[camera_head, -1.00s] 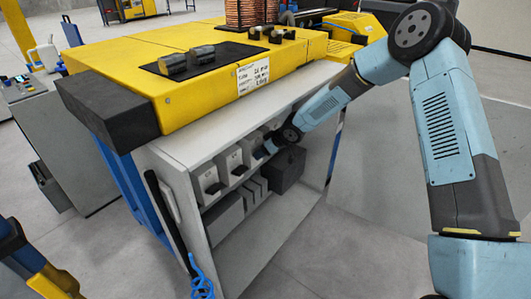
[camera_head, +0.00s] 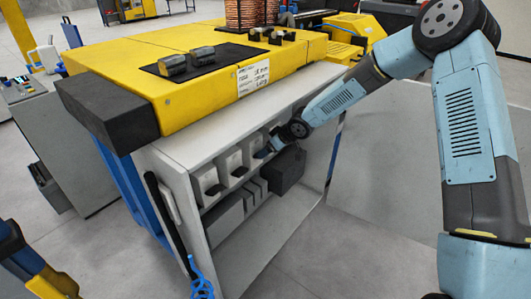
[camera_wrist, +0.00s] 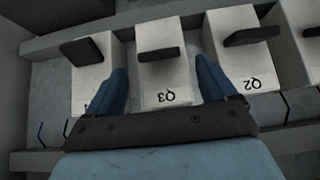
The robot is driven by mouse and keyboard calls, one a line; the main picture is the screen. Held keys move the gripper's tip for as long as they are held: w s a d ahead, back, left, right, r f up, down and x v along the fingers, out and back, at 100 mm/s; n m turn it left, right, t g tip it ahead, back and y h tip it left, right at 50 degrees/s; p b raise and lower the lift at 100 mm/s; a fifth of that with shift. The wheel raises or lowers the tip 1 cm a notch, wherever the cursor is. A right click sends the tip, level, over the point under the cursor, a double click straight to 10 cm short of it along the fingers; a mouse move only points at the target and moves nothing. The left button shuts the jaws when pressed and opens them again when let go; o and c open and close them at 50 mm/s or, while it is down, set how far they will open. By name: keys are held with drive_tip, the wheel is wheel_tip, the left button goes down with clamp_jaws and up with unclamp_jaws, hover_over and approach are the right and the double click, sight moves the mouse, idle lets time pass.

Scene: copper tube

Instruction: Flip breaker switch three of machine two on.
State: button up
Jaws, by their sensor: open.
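The breaker marked Q3 (camera_wrist: 165,78) is a pale box with a dark lever (camera_wrist: 162,55) across it in the wrist view. My gripper (camera_wrist: 161,66) is open, one blue finger on each side of Q3, and holds nothing. I cannot tell whether the fingers touch the box. Q2 (camera_wrist: 240,62) stands right of the right finger, and another breaker (camera_wrist: 92,75) stands left of the left finger. The labels appear upside down. In the head view, my gripper (camera_head: 271,146) reaches into the cabinet at the right end of the visible breakers (camera_head: 231,167), partly hiding that end.
The breakers sit on a shelf in the grey cabinet (camera_head: 170,160) under the yellow machine (camera_head: 200,95). Dark grey boxes (camera_head: 286,170) stand on the shelf below. A black handle (camera_head: 168,222) and blue coiled hose (camera_head: 201,284) are at the left edge. Floor is clear in front.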

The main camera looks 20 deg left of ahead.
drive_tip(key=v, duration=0.9)
drive_tip(key=shift+s, duration=0.1)
drive_tip(key=shift+d+r, duration=0.1)
drive_tip(key=shift+d, duration=0.05)
drive_tip(key=s+d+r+m+t+h, duration=0.1)
drive_tip(key=s+d+r+m+h, duration=0.15)
drive_tip(key=d+r, duration=0.5)
drive_tip(key=s+d+r+m+t+h, duration=0.1)
drive_tip(key=s+d+r+m+h, duration=0.2)
drive_tip(key=d, duration=0.7)
drive_tip(key=s+d+r+m+t+h, duration=0.1)
drive_tip(key=s+d+r+h, duration=0.2)
drive_tip(key=d+r, duration=0.5)
drive_tip(key=s+d+r+m, duration=0.2)
drive_tip(key=s+d+r, duration=0.1)
drive_tip(key=s, duration=0.5)
drive_tip(key=s+d+r+m+y, duration=0.1)
drive_tip(key=s+d+r+m, duration=0.1)
drive_tip(key=s+d, duration=0.3)
drive_tip(key=s+d+r+m, duration=0.3)
drive_tip(key=s+d, duration=0.2)
drive_tip(key=s, duration=0.6)
drive_tip(key=shift+r, duration=0.3)
